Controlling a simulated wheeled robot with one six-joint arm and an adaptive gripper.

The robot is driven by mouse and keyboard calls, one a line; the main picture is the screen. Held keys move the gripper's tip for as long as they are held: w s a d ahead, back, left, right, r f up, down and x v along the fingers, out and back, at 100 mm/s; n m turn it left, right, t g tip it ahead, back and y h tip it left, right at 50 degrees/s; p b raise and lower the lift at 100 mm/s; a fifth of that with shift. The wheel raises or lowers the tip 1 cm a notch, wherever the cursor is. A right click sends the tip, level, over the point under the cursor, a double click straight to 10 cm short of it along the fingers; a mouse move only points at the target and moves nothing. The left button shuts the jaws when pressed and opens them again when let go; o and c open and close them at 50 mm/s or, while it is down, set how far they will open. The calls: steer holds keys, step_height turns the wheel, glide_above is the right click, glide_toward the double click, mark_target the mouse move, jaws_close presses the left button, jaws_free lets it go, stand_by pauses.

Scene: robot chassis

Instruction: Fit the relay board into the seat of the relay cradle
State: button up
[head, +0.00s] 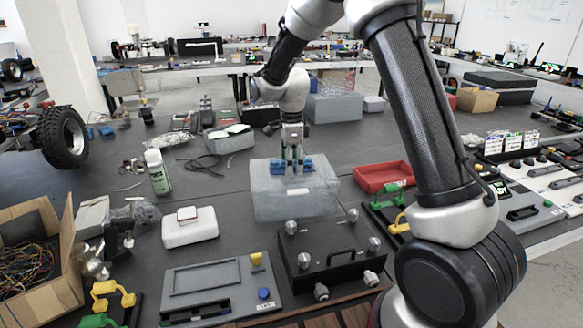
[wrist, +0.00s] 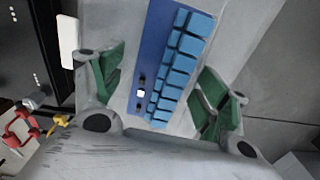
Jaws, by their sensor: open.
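The relay board (wrist: 148,62), blue with a row of lighter blue relays, lies on a grey block (head: 265,200) in the middle of the table. In the head view its blue ends (head: 305,163) show on both sides of my gripper (head: 292,165). In the wrist view my gripper (wrist: 160,88) is open, its green-padded fingers on either side of the board, with grey surface showing between pads and board. A grey panel (head: 175,282) with a rectangular recess, a yellow knob and a blue button lies at the front; it may be the relay cradle, but I cannot tell for sure.
A black box (head: 330,262) with silver knobs and a handle stands right of the panel. A white case (head: 189,228), a green-labelled bottle (head: 157,172) and a carton of wires (head: 40,262) are on the left. A red tray (head: 383,177) is right of the block.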

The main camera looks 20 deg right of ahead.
steer(key=c, duration=1.2)
steer(key=shift+o, duration=0.2)
steer(key=shift+r, duration=0.1)
